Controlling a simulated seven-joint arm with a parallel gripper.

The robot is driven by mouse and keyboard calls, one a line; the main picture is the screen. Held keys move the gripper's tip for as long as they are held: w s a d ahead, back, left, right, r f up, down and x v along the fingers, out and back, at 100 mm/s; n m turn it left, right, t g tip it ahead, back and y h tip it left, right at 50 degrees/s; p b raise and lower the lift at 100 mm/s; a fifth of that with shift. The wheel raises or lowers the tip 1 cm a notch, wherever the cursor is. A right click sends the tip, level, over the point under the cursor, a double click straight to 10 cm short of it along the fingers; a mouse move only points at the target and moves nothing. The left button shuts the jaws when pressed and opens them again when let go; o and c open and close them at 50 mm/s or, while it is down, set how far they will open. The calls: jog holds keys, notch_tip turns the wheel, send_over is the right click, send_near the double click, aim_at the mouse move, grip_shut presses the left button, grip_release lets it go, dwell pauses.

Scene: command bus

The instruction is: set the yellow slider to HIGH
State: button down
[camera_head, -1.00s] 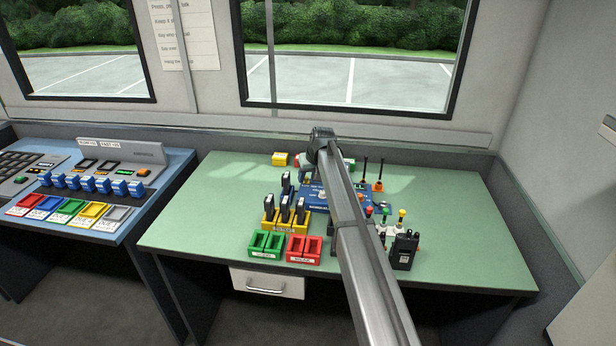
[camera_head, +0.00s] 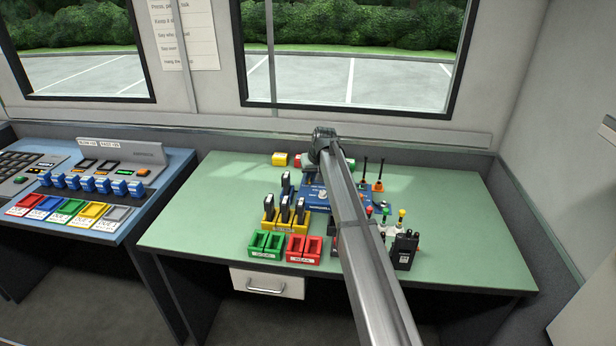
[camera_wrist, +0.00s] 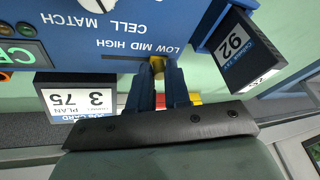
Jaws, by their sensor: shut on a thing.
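The yellow slider (camera_wrist: 158,65) sits at the edge of the blue panel (camera_wrist: 125,30) in the wrist view, where the printing is upside down. The words LOW, MID and HIGH run from right to left beside it. The slider stands near the LOW and MID words, right of HIGH. My gripper (camera_wrist: 158,74) is shut on the slider, with a dark blue finger on each side. In the head view the blue panel (camera_head: 314,190) lies mid-desk, partly behind my arm; the slider and my gripper are hidden there.
Green trays (camera_head: 265,245) and red trays (camera_head: 303,249) lie at the front. The desk's right side (camera_head: 460,230) is clear.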

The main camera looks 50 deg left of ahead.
aim_at(323, 184)
jog(key=w+d, duration=0.4)
jog(key=shift+w, duration=0.1)
jog(key=c, duration=1.1)
grip_release()
jog(key=shift+o, duration=0.2)
jog(key=shift+d+r, duration=0.1)
jog(key=v, duration=1.3)
jog(key=shift+d+r, duration=0.15)
jog(key=shift+r, duration=0.1)
